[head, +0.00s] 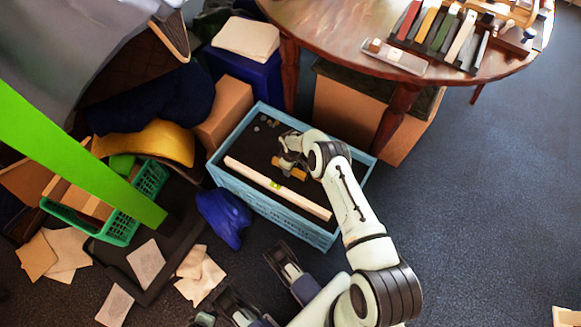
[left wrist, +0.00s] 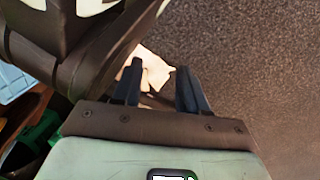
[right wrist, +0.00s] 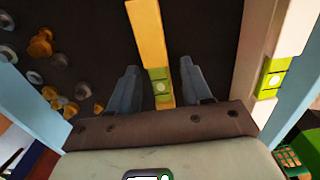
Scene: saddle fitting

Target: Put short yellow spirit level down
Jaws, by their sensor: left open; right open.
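The short yellow spirit level (right wrist: 150,40) with a green vial lies in the blue crate (head: 265,208), over its dark floor. In the head view the level (head: 292,171) is partly hidden by my right gripper (head: 287,157). In the right wrist view my right gripper (right wrist: 159,66) is open, with one finger on each side of the level near its green vial. A gap shows on both sides. My left gripper (left wrist: 159,68) is open and empty above the floor, with pale papers beyond its fingers.
A long pale level (head: 247,177) with a green vial lies along the crate's near side. Small metal and brass pieces (right wrist: 40,45) lie at the other side. A round wooden table (head: 330,25) with a rack of levels stands behind. Blue cloth (head: 225,215) lies against the crate's left.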

